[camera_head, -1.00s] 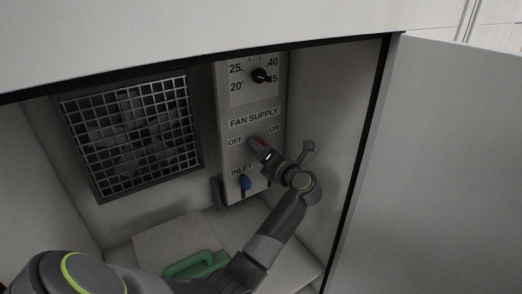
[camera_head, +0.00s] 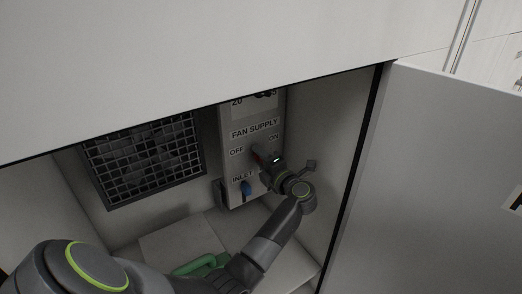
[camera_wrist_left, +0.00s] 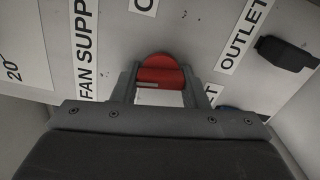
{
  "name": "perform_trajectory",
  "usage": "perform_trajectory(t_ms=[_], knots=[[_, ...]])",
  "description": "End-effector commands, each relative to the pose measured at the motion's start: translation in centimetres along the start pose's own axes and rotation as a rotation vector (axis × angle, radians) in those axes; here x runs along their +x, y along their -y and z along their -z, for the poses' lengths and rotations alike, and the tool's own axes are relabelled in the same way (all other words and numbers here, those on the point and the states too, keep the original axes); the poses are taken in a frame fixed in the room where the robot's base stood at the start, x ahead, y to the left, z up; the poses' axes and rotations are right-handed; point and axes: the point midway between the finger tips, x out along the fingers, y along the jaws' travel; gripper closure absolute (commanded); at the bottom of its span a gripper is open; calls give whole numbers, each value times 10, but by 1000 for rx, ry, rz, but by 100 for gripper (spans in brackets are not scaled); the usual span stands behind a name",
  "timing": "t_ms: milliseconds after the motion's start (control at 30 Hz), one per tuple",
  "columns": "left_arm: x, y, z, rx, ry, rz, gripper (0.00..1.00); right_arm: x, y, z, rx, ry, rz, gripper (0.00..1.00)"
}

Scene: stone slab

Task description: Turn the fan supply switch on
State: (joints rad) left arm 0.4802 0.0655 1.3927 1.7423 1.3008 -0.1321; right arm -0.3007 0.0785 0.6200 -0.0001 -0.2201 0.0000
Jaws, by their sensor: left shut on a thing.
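The fan supply switch is a red knob, clear in the left wrist view (camera_wrist_left: 160,72) and showing as a small red patch in the head view (camera_head: 257,158). It sits on a grey panel (camera_head: 229,183) below the FAN SUPPLY label, between OFF on the left and ON on the right. My left gripper (camera_wrist_left: 162,86) is shut on the red knob, with one finger on each side. In the head view the left gripper (camera_head: 260,156) partly covers the knob, and I cannot tell which label it points to. My right gripper is not in view.
A blue INLET knob (camera_head: 246,188) is just below my left gripper. A meshed fan (camera_head: 145,160) is to the left, and a green handle (camera_head: 193,267) lies below. The cabinet's top edge hides part of the upper dial.

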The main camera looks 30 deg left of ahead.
Motion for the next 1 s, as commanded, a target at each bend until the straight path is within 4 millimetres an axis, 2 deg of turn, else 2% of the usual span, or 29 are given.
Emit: perform_trajectory(t_ms=[33,300,700,1000], knots=[[0,-5,-1,46,-1,1,83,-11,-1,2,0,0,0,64],[0,-4,-1,301,0,0,83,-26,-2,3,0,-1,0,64],[0,-3,-1,649,0,-1,83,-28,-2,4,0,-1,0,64],[0,-4,-2,815,0,-1,83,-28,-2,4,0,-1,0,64]])
